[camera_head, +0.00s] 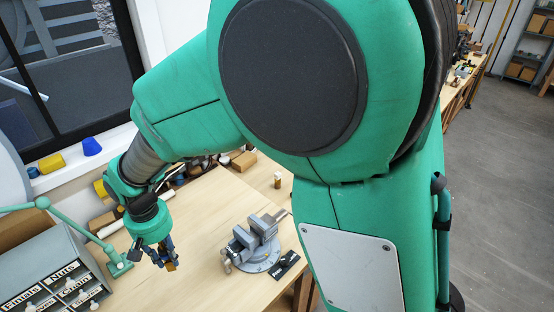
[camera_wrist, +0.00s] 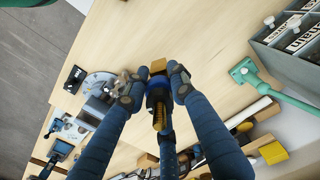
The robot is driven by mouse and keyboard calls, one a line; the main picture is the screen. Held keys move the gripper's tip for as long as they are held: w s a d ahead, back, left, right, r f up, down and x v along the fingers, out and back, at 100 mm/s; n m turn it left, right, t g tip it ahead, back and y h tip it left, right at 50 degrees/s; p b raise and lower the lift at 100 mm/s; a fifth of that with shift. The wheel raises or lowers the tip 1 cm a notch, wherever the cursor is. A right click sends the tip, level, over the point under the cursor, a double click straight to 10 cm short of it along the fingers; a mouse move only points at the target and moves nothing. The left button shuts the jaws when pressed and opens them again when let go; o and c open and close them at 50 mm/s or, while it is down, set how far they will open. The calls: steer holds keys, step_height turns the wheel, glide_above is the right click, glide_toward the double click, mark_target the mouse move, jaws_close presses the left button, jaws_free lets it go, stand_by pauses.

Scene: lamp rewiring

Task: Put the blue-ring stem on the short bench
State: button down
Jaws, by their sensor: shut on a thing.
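My gripper (camera_head: 163,258) is above the wooden workbench, left of the vise. In the wrist view, my gripper (camera_wrist: 157,85) is shut on the blue-ring stem, which shows brass ribbing (camera_wrist: 158,118) and a blue band between the fingers; the fingers hide part of it. A tan end shows just beyond the fingertips; it also shows small below my gripper in the head view. I cannot tell which bench is the short one. The near workbench (camera_head: 205,215) is pale wood; another bench (camera_head: 452,98) stands far off at upper right.
A grey vise (camera_head: 258,243) stands on the near bench, with a small black plate (camera_head: 287,264) beside it. A drawer cabinet (camera_head: 55,275) and green lamp arm (camera_head: 75,228) are at left. Boxes and tools line the back edge. Grey floor is open at right.

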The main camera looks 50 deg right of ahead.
steer(key=w+d+m+p, duration=0.2)
steer(key=w+d+m, duration=0.4)
steer(key=w+d, duration=2)
steer(key=w+d+f+m+p, duration=0.1)
steer(key=w+d+f+m, duration=0.15)
steer(key=d, duration=0.95)
steer(key=w+d+f+m, duration=0.2)
steer(key=d+f, duration=0.2)
steer(key=d, duration=0.8)
steer(key=w+d+f+m+p, duration=0.15)
steer(key=d+f, duration=0.25)
steer(key=d, duration=0.8)
steer(key=shift+w+f+b, duration=0.2)
steer(key=shift+f+b, duration=0.3)
steer(key=shift+f, duration=1.9)
step_height(320, 180, down, 6)
steer(key=shift+f, duration=0.15)
